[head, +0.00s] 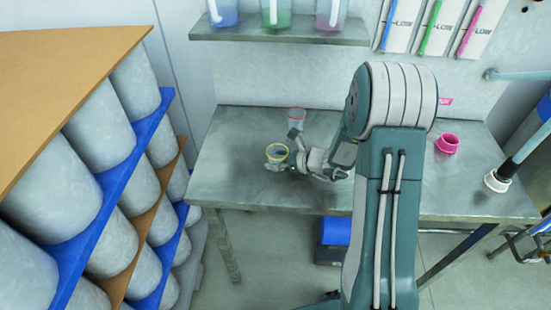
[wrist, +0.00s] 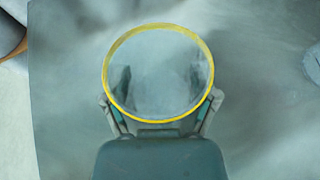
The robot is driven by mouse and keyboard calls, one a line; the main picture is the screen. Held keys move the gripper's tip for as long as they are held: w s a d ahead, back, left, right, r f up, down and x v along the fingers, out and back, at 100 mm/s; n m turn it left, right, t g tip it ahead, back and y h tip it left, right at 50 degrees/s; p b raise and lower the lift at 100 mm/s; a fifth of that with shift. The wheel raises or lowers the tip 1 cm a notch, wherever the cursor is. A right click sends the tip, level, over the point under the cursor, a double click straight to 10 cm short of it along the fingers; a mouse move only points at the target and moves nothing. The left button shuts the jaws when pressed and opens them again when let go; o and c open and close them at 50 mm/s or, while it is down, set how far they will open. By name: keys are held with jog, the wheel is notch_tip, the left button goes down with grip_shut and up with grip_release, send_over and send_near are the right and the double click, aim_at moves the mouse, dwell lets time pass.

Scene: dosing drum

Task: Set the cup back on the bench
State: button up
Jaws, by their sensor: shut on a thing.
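A clear cup with a yellow rim (head: 277,151) is in my gripper (head: 282,156), over the left part of the metal bench (head: 232,150) in the head view. My gripper is shut on the cup, with one finger on each side. In the wrist view the yellow-rimmed cup (wrist: 158,72) is seen from above and looks upright, and the gripper fingers (wrist: 160,108) show at its lower left and lower right. The cup's base is hidden, so I cannot tell whether it touches the bench.
A clear cup with a red rim (head: 297,117) stands behind my gripper. A pink ring-shaped item (head: 447,144) is on the bench at right. A shelf (head: 280,34) with several coloured containers is above. Stacked grey drums (head: 88,130) stand left. The bench's left end is clear.

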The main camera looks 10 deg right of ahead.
jog(key=o, duration=1)
jog(key=v, duration=1.2)
jog(key=s+a+r+n+g+h, duration=0.2)
jog(key=s+a+r+n+g, duration=0.4)
jog(key=s+a+r+n, duration=0.55)
jog(key=s+d+r+n+t+h, duration=0.2)
jog(key=s+d+r+n+h, duration=0.2)
jog(key=s+n+h, duration=0.4)
jog(key=shift+s+d+r+n+t, duration=0.15)
jog(key=shift+s+r+n+t, duration=0.5)
jog(key=shift+n, duration=2.7)
